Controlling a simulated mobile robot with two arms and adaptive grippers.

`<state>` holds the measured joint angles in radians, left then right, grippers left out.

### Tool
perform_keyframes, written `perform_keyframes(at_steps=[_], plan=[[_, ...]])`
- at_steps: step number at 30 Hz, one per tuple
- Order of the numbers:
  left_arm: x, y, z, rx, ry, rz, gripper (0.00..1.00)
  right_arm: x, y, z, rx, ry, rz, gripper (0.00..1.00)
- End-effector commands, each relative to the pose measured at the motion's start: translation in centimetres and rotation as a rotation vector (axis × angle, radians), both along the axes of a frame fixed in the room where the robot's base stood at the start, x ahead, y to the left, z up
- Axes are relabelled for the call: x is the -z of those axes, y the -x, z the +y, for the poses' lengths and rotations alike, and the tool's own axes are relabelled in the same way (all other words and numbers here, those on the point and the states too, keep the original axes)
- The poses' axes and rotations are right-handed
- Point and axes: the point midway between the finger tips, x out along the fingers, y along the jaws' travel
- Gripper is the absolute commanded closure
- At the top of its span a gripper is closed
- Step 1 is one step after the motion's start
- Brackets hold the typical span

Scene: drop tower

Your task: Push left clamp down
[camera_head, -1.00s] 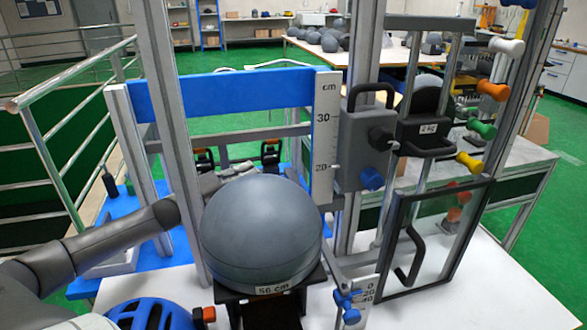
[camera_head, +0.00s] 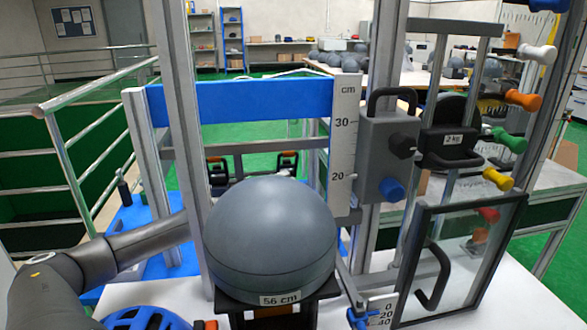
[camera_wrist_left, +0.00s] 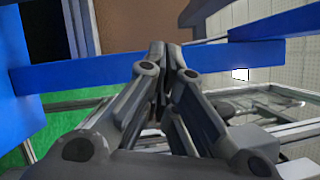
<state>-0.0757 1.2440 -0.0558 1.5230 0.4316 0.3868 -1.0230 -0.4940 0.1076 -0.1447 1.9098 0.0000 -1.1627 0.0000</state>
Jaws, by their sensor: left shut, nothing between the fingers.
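The left clamp (camera_head: 217,172), black with orange, stands on the far side of the frame in the head view, between the left post and the grey ball. A similar right clamp (camera_head: 287,161) stands to its right. My left arm reaches in from the left and passes behind the left post. Its gripper is hidden behind the post and ball in the head view. In the wrist view my left gripper (camera_wrist_left: 166,52) is shut and empty, its fingertips in front of a blue beam (camera_wrist_left: 100,72). No clamp is recognisable there, so contact cannot be told. My right gripper is out of view.
The large grey ball (camera_head: 270,232), labelled 56 cm, sits on a black support close to my arm. Metal posts (camera_head: 180,130) and a blue crossbar (camera_head: 240,102) frame the area. A blue helmet (camera_head: 145,319) lies at front left. A clear door (camera_head: 465,250) stands open at right.

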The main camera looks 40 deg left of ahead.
Motion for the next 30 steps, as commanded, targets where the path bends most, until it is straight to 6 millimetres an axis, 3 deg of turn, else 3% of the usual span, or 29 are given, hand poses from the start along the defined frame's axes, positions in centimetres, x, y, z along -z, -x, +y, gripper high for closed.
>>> perform_keyframes(at_steps=[12,21,30], plan=[[-0.5,-2.8,-0.7,-0.001,0.001,-0.002,1.0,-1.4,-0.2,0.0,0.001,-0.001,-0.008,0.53],[-0.8,-4.9,-1.2,-0.001,-0.001,-0.003,1.0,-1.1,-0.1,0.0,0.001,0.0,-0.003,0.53],[-1.5,-6.0,1.3,-0.003,0.0,-0.001,1.0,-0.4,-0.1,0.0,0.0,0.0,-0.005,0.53]])
